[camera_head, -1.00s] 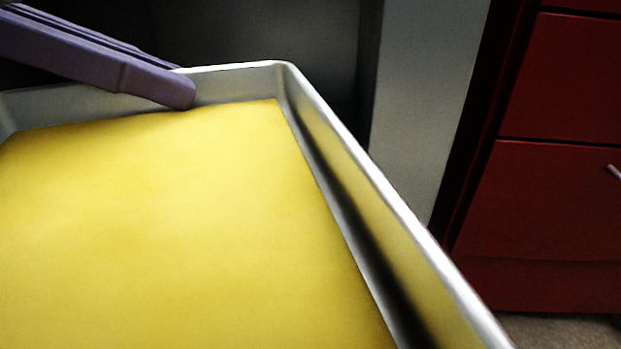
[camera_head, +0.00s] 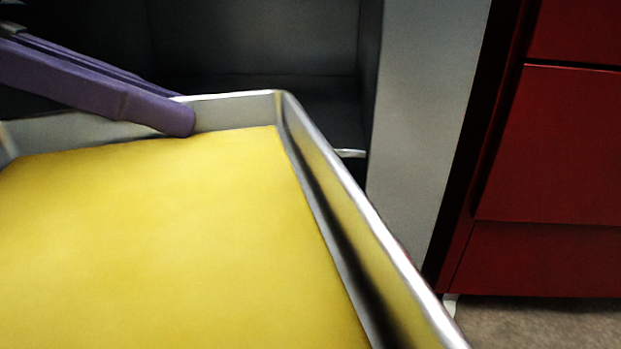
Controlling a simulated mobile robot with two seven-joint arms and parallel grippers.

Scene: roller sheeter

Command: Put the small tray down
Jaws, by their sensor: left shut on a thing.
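The small tray (camera_head: 358,207) is a silver metal pan with raised walls, close in front of the camera and cut off by the left and bottom edges. A flat yellow sheet (camera_head: 165,230) covers its floor. My left gripper (camera_head: 180,112), with purple fingers, comes in from the upper left and is shut on the tray's far wall, one finger inside the rim. The finger outside the wall is mostly hidden. My right gripper is not in view.
Behind the tray is a dark grey open recess (camera_head: 255,45) with a light grey upright panel (camera_head: 425,110) at its right. A red drawer cabinet (camera_head: 560,150) stands at the right. Brown floor (camera_head: 540,322) shows at the lower right.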

